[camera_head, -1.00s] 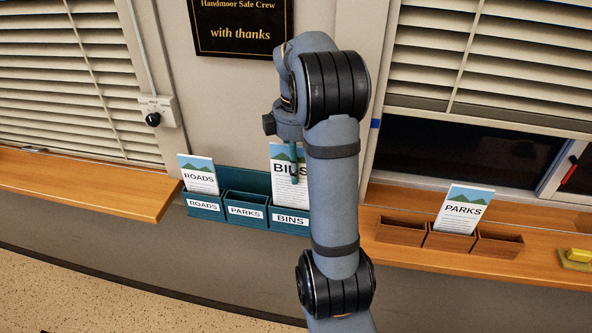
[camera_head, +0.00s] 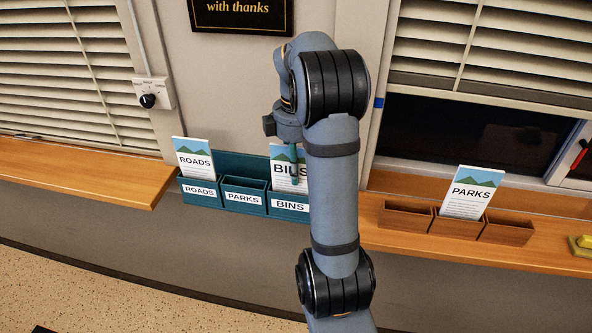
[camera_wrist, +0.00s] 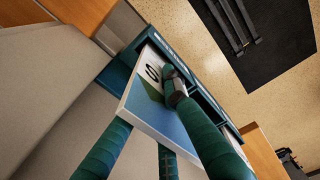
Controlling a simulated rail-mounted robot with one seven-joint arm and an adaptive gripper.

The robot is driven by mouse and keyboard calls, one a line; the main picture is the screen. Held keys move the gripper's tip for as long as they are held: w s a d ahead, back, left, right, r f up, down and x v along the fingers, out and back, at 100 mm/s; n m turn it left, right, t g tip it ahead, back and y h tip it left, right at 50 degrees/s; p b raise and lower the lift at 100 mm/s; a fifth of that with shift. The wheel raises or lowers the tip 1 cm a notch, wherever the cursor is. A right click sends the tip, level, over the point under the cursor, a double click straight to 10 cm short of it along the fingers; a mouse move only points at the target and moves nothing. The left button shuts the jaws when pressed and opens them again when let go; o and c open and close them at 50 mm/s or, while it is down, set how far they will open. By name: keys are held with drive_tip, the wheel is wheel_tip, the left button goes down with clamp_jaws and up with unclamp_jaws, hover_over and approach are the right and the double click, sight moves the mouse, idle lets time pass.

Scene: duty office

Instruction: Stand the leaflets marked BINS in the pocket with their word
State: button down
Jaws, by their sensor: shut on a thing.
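The leaflets marked BINS (camera_head: 281,173), white with a blue and green top, stand upright at the BINS pocket (camera_head: 289,206), the right one of the teal rack. Their lower part is behind the pocket's front wall; whether they touch its floor is hidden. My gripper (camera_head: 294,177) is shut on them, with a green finger across their front. In the wrist view the leaflets (camera_wrist: 147,105) sit between my green fingers, their far end within the teal rack (camera_wrist: 122,68). My arm hides the rack's right end in the head view.
ROADS leaflets (camera_head: 195,160) stand in the left teal pocket. The middle PARKS pocket (camera_head: 243,197) is empty. A wooden rack (camera_head: 406,218) holds PARKS leaflets (camera_head: 469,193) in its middle pocket. A yellow-topped object (camera_head: 584,242) lies at the far right of the counter.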

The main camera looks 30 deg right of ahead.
drive_tip(key=c, duration=1.7)
unclamp_jaws()
drive_tip(key=shift+c, duration=0.2)
drive_tip(key=shift+r, duration=0.15)
wheel_tip(320, 180, up, 12)
drive_tip(key=shift+f, duration=0.1)
drive_tip(key=shift+f, duration=0.1)
wheel_tip(320, 180, down, 8)
drive_tip(key=p, duration=0.3)
drive_tip(key=shift+f, duration=0.2)
